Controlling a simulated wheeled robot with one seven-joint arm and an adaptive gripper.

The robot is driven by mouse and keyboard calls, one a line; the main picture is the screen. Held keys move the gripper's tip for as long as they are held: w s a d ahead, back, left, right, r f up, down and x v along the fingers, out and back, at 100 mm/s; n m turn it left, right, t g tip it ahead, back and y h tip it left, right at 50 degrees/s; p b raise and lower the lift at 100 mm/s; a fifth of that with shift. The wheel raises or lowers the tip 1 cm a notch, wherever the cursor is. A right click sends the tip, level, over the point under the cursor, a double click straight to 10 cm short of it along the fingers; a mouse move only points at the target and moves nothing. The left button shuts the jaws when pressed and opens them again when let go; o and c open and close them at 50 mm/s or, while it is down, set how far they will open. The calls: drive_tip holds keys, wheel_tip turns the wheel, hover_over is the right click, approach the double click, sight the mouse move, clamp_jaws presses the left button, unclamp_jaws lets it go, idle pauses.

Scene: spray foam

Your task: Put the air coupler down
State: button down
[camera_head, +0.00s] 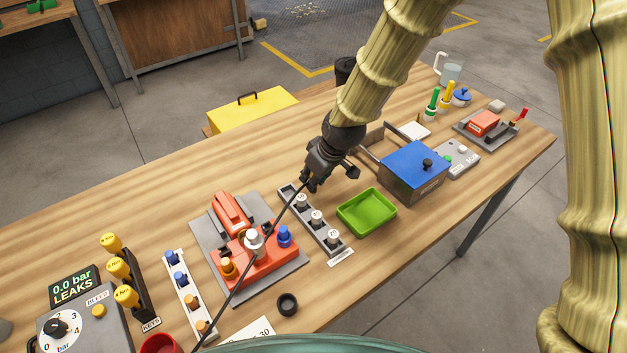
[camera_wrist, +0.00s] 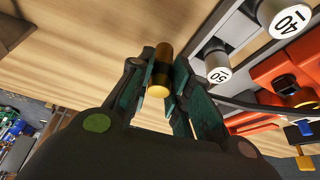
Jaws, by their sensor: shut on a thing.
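My gripper (camera_head: 312,180) hangs over the table near the far end of a grey rack (camera_head: 323,229). In the wrist view my gripper (camera_wrist: 162,88) is shut on a short brass-coloured cylinder, the air coupler (camera_wrist: 158,91). The coupler sits between the dark green finger pads, with bare wood behind it. In the head view the fingers hide the coupler. A thin black hose (camera_head: 262,236) runs from my gripper down to the lower left. I cannot tell whether the coupler touches the table.
The rack holds white-topped numbered pieces close to my gripper. An orange fixture (camera_head: 262,262) on a grey plate stands left of it. A green tray (camera_head: 366,212) and a blue-lidded box (camera_head: 414,168) stand to the right. Bare wood lies behind the rack.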

drive_tip(key=shift+f, duration=1.1)
drive_tip(key=shift+f, duration=0.1)
drive_tip(key=c, duration=1.6)
unclamp_jaws()
